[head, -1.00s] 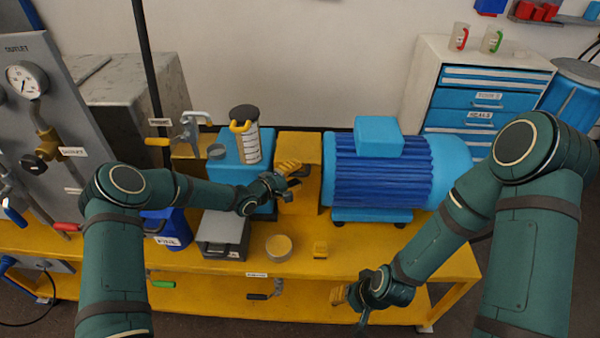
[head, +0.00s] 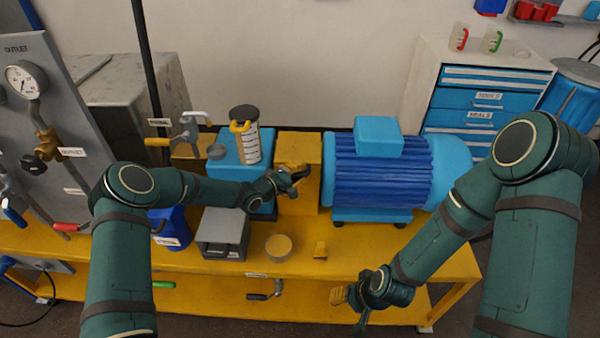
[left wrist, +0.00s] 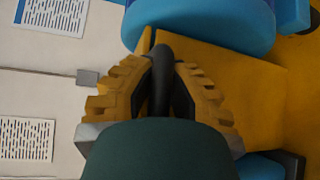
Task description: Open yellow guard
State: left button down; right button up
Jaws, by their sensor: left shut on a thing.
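The yellow guard (head: 301,147) is a box-shaped cover between the blue pump body (head: 228,150) and the blue ribbed motor (head: 375,170). It looks closed in the head view. My left gripper (head: 297,174) is at the guard's front face. In the left wrist view its two ridged yellow fingers (left wrist: 163,85) are shut on a black handle (left wrist: 163,62), with the yellow guard (left wrist: 240,90) behind. The fingers hide much of the handle in the head view. My right gripper (head: 345,300) hangs low in front of the bench edge, away from the guard; its jaw state is unclear.
A yellow bench (head: 360,260) carries a grey open-fronted box (head: 222,232), a round tan-topped tin (head: 279,247) and a small yellow block (head: 320,250). A clear cylinder with a black cap (head: 245,140) stands on the pump. The bench front at right is clear.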

pick_arm(q)
jog(key=shift+w+r, duration=0.1)
jog(key=shift+r, duration=0.65)
jog(key=shift+n+g, duration=0.3)
jog(key=shift+n, duration=0.1)
jog(key=w+r, duration=0.1)
jog(key=r, duration=0.1)
jog(key=w+r+p, duration=0.1)
jog(key=r, duration=0.2)
jog(key=r+p, duration=0.1)
jog(key=r, duration=0.1)
jog(key=shift+w+r, duration=0.15)
jog(key=shift+w, duration=0.25)
jog(key=shift+w+r+p, duration=0.75)
jog(key=shift+r+p, duration=0.15)
jog(key=shift+p, duration=0.1)
jog(key=c, duration=0.9)
grip_release()
jog(key=shift+s+r, duration=0.1)
jog(key=shift+s, duration=0.05)
jog(key=shift+y, duration=0.3)
jog(key=v, duration=1.2)
jog(key=shift+o, duration=0.2)
jog(key=shift+f, duration=0.2)
